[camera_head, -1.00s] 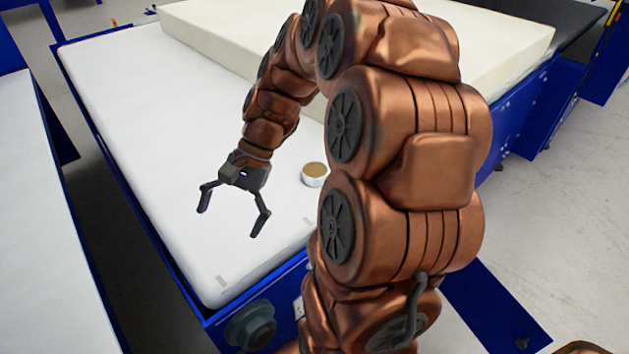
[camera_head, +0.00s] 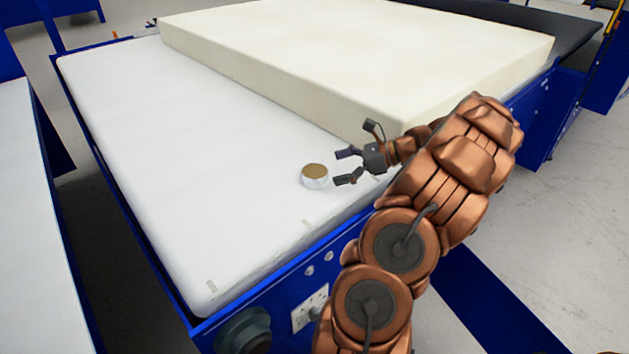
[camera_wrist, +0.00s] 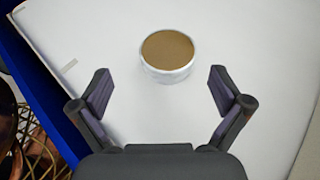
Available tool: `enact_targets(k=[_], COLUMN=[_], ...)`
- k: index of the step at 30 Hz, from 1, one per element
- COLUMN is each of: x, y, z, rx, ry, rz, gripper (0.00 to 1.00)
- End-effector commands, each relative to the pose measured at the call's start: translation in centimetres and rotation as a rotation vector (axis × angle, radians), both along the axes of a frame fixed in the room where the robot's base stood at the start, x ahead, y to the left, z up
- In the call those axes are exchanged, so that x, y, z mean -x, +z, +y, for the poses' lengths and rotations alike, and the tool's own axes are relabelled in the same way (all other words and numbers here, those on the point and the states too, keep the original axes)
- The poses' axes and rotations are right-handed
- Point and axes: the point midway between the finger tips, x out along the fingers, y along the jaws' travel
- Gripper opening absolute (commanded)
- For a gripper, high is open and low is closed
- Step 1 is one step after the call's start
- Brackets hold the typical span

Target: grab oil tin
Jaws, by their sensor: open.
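The oil tin (camera_head: 315,176) is a short round can with a pale side and a brown-gold top. It stands upright on the white table surface, near the front edge. My gripper (camera_head: 345,167) is just to the right of the tin, pointing left at it, with its fingers spread and empty. In the wrist view the tin (camera_wrist: 167,57) lies ahead of my open gripper (camera_wrist: 158,88), roughly midway between the two fingers and a little beyond their tips. No contact shows.
A thick cream foam block (camera_head: 340,60) lies on the table behind my gripper. The white table (camera_head: 170,140) has a blue frame (camera_head: 265,285) along its front. The surface left of the tin is clear. Another white table (camera_head: 35,220) stands at the far left.

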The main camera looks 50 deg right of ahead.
Motion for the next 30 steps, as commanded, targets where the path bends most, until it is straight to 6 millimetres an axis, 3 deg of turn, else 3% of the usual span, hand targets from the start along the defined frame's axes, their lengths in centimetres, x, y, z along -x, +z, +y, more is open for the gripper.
enact_targets(k=[3, 11, 22, 30], x=[0.0, -1.8, -5.3, -5.8], y=[-0.5, -1.4, -3.4, -3.7], z=[-0.5, 0.8, 2.6, 2.9], rx=[-0.014, -0.018, -0.015, -0.012], ry=[-0.020, -0.019, -0.017, -0.019], rz=[-0.001, -0.001, 0.000, 0.000], gripper=[1.00, 1.00, 1.00, 1.00])
